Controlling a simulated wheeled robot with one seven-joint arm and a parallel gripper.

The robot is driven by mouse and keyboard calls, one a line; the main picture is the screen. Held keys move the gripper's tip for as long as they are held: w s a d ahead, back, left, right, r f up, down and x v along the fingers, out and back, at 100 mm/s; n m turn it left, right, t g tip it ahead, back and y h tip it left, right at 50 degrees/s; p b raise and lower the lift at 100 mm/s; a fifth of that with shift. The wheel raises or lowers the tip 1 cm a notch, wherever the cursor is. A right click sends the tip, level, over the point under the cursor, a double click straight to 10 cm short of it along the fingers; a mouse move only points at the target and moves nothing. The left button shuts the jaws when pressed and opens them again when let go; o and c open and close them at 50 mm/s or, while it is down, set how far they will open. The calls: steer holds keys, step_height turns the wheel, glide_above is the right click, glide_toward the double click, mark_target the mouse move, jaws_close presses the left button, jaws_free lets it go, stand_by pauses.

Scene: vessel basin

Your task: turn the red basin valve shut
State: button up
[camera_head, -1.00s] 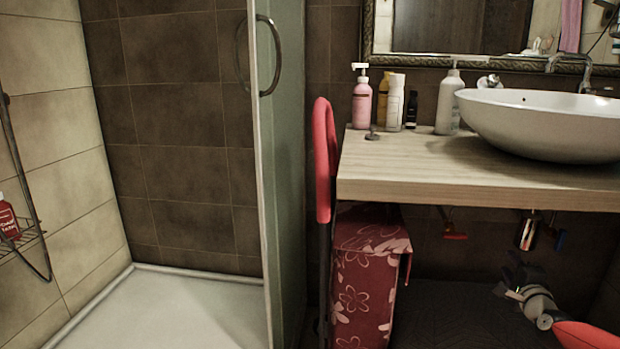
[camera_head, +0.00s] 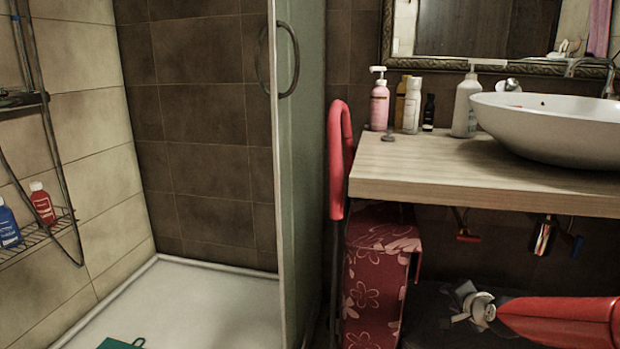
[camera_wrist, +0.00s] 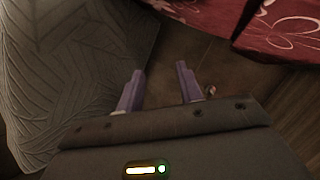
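The red basin valve (camera_head: 467,238) is a small red handle under the wooden counter, below the basin (camera_head: 555,128) and left of the chrome drain. My gripper (camera_wrist: 160,69) shows in the wrist view with its two purple fingers apart and nothing between them. The valve is not in the wrist view.
A floral red hamper (camera_head: 372,280) stands under the counter's left end; its fabric also shows in the wrist view (camera_wrist: 285,30). The chrome drain (camera_head: 542,236) and a blue handle (camera_head: 576,244) hang right of the valve. A grey leaf-patterned surface (camera_wrist: 75,70) lies left of my fingers.

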steer(key=s+a+r+n+g+h, duration=0.25)
steer(key=s+a+n+g, duration=0.3)
steer(key=s+a, duration=0.4)
steer(key=s+a+r+n, duration=0.2)
steer(key=s+a+r, duration=0.2)
steer(key=s, duration=0.4)
steer(key=s+a+r+n+y+p, duration=0.1)
steer(key=s+a+r, duration=0.3)
steer(key=s, duration=0.4)
steer(key=s+a+r+n+p, duration=0.1)
steer(key=s+a+r+n, duration=0.2)
steer(key=s, duration=0.5)
steer(key=shift+a+r+y, duration=0.35)
steer(key=shift+a+r, duration=0.1)
steer(key=shift+r, duration=0.3)
